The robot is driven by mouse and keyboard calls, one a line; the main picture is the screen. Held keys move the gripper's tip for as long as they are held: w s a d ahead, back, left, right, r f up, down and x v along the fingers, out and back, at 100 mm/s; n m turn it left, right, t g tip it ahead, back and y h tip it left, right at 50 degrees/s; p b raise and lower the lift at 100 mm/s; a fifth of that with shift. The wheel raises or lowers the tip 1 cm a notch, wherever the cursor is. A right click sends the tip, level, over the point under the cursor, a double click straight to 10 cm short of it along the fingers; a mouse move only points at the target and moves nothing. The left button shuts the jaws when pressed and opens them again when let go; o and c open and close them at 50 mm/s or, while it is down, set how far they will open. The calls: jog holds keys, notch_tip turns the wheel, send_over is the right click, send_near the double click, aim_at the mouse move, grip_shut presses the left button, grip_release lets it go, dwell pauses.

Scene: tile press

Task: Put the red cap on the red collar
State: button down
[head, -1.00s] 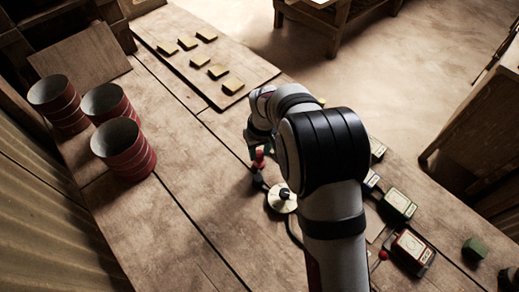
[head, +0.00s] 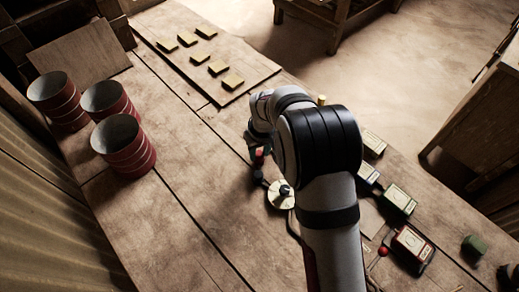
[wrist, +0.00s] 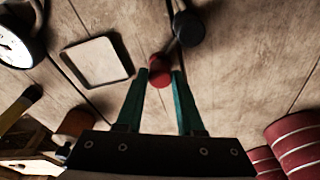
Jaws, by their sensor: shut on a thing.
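A small round red piece (wrist: 159,70), which looks like the red cap, sits between the teal fingertips of my gripper (wrist: 160,78) in the wrist view. My gripper is shut on it. In the head view the red piece (head: 259,158) shows small below my gripper (head: 262,150), partly hidden by the fingers. A dark rounded knob (wrist: 188,28) is close beside the red piece in the wrist view; I cannot tell whether they touch. I cannot make out a red collar for certain.
A pale round disc (head: 281,196) lies near my gripper. Red-edged (head: 411,245) and green (head: 398,200) boxes stand right of my arm, with a red ball (head: 383,251). Three red cans (head: 125,150) stand at left. A board (head: 240,92) holds several yellowish tiles. The left-middle table is clear.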

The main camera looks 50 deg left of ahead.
jog(key=shift+r, duration=0.1)
dwell(0.3)
jog(key=shift+r, duration=0.7)
jog(key=shift+f, duration=1.05)
jog(key=c, duration=0.8)
grip_release()
jog(key=r, duration=0.3)
jog(key=d+r, duration=0.1)
jog(key=r, duration=0.7)
jog(key=shift+s+d, duration=0.25)
jog(key=shift+s, duration=0.05)
